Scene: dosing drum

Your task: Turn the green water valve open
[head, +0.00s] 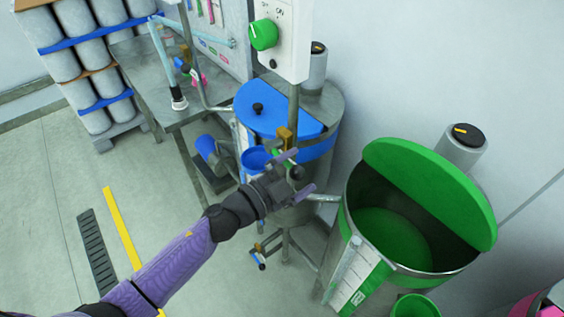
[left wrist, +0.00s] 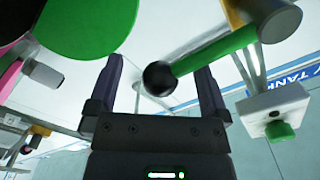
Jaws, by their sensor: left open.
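The green water valve's lever (left wrist: 215,52) ends in a black ball knob (left wrist: 159,78) in the left wrist view. In the head view a short part of the green lever (head: 279,157) shows beside the post, partly hidden by my gripper. My left gripper (head: 299,173) is open at the valve, between the blue-lidded drum and the green drum. In the left wrist view the two fingers stand apart with the knob between them in the picture. I cannot tell whether either finger touches it. My right gripper is not in view.
A blue-lidded drum (head: 270,108) stands behind the gripper, and an open green-lidded drum (head: 350,200) stands to the right. A white control box with a green knob (head: 263,34) hangs above. A metal table (head: 135,65) is at the back left.

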